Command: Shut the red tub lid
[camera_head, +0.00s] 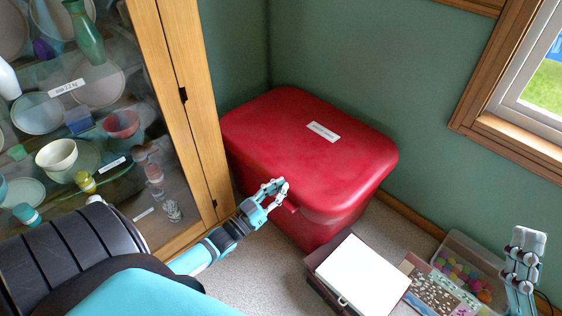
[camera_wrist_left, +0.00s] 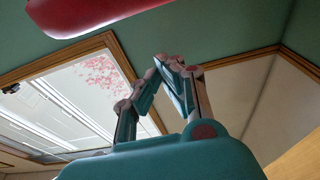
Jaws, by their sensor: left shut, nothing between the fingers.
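The red tub (camera_head: 312,222) stands in the corner. Its red lid (camera_head: 290,125), with a white label, lies over the top; I cannot tell whether it is fully seated. My left gripper (camera_head: 280,187) is shut and empty at the lid's front edge, near a small red tab; whether it touches is unclear. In the left wrist view, the shut fingers (camera_wrist_left: 163,62) point up, and a red edge of the tub or lid (camera_wrist_left: 95,12) shows at the top left, apart from them. My right gripper (camera_head: 525,245) is at the lower right, away from the tub; its opening is unclear.
A glass-fronted wooden cabinet (camera_head: 185,100) with dishes stands close on the left. A white-topped box (camera_head: 360,275), a patterned flat item (camera_head: 435,287) and a clear bin of coloured balls (camera_head: 465,260) are on the floor in front. A window (camera_head: 525,90) is at the right.

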